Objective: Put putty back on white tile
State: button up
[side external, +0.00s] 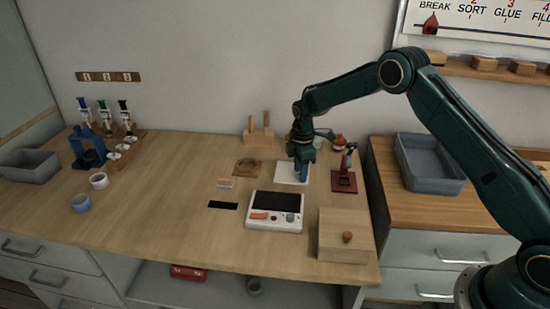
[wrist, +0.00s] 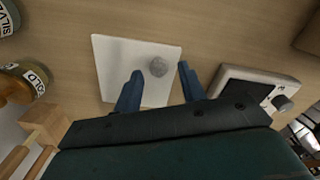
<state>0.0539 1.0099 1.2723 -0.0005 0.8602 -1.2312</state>
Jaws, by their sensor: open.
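The white tile (side external: 284,168) lies flat on the wooden bench in the side external view, beneath my gripper (side external: 303,179). The tile (wrist: 115,60) also shows in the wrist view. A small round grey lump of putty (wrist: 158,66) appears to rest on the tile, toward its right part. In the wrist view my gripper (wrist: 160,70) is open, with one blue finger on each side of the putty and a visible gap to each. In the side external view the putty cannot be made out, hidden by the gripper or too small.
A white device with a dark top (side external: 275,211) stands in front of the tile. A red stand (side external: 344,181) is close on the right, and a wooden box (side external: 345,237) is at front right. A wooden peg block (side external: 258,138) stands behind. The bench's left-centre is mostly clear.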

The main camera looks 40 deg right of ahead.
notch_tip(320, 180, up, 12)
jog(key=shift+f, duration=0.15)
dwell(0.4)
dwell(0.5)
jog(key=s+a+r+m+t, duration=0.25)
jog(key=s+r+m, duration=0.35)
jog(key=s+r, duration=1.2)
jog(key=s+m+t, duration=0.3)
jog(key=s+m, duration=0.4)
jog(key=s, duration=1.5)
jog(key=shift+s+a, duration=0.15)
jog(key=shift+a, duration=0.15)
